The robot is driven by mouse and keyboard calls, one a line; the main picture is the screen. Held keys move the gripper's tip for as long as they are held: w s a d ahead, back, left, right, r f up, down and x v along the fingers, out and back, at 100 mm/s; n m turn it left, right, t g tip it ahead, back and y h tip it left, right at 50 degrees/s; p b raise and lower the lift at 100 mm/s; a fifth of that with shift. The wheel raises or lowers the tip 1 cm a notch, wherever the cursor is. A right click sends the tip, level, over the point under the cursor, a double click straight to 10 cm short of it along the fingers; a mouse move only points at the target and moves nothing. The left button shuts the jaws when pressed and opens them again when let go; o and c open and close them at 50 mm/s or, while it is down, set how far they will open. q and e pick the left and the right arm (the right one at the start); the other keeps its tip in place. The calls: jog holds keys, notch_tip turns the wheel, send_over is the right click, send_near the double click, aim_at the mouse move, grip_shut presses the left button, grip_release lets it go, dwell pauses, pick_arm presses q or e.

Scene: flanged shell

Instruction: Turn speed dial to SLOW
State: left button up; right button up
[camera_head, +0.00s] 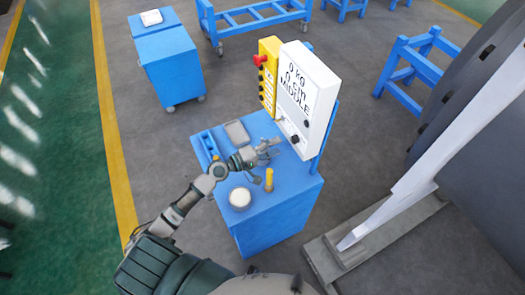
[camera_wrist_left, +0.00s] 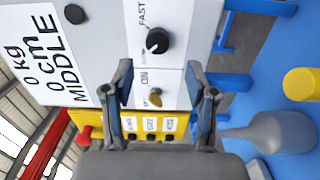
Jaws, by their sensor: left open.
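The speed dial is a round black knob (camera_wrist_left: 158,41) on the white control panel (camera_head: 312,72), with the word FAST beside it in the left wrist view. A white mark shows on the knob's lower left edge; no SLOW label is readable. My left gripper (camera_head: 274,148) is open and empty in front of the panel's lower part. In the left wrist view its two fingers (camera_wrist_left: 160,80) are spread, with the dial beyond the tips and a small brass-coloured switch (camera_wrist_left: 155,97) marked ON showing between them. My right gripper is not in view.
A yellow box (camera_head: 268,75) with a red knob and several buttons adjoins the panel. The blue cart (camera_head: 280,208) below carries a grey tray (camera_head: 237,133), a white round object (camera_head: 240,198) and a yellow cylinder (camera_head: 269,179). A large dark shell (camera_head: 470,85) stands at right.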

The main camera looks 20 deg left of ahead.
pick_arm(q)
jog(key=v, duration=0.6)
jog(key=shift+a, duration=0.2)
jog(key=shift+d+f, duration=0.1)
jog(key=shift+d, duration=0.05)
